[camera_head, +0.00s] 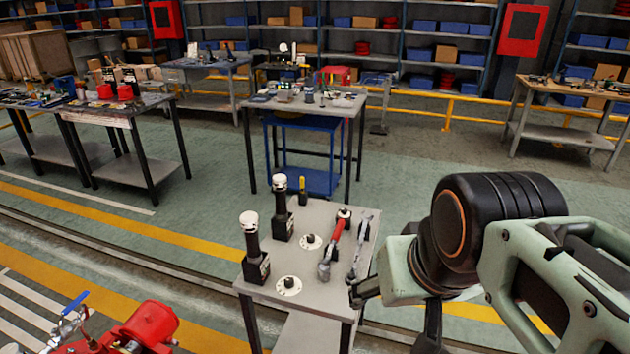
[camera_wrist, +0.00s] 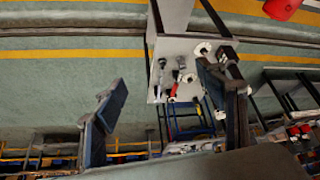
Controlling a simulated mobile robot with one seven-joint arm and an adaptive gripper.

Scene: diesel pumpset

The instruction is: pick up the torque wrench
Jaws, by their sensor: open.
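On the small grey table (camera_head: 318,290), two long tools lie side by side: a tool with a red grip and grey ends (camera_head: 333,245) and a slim all-grey tool (camera_head: 360,246) to its right. Which of them is the torque wrench I cannot tell for certain. The red grip also shows in the wrist view (camera_wrist: 173,90). My gripper (camera_head: 396,312) is at the table's right front edge, to the right of both tools. In the wrist view my gripper (camera_wrist: 168,112) has its two dark fingers wide apart, with nothing held between them.
Two upright black tools with white tops (camera_head: 252,250) (camera_head: 282,208) stand on the table's left side, beside two white discs (camera_head: 289,285) (camera_head: 310,242). A yellow-and-black tool (camera_head: 302,190) stands at the back edge. A red machine (camera_head: 148,325) is at lower left. Another workbench (camera_head: 305,104) stands behind.

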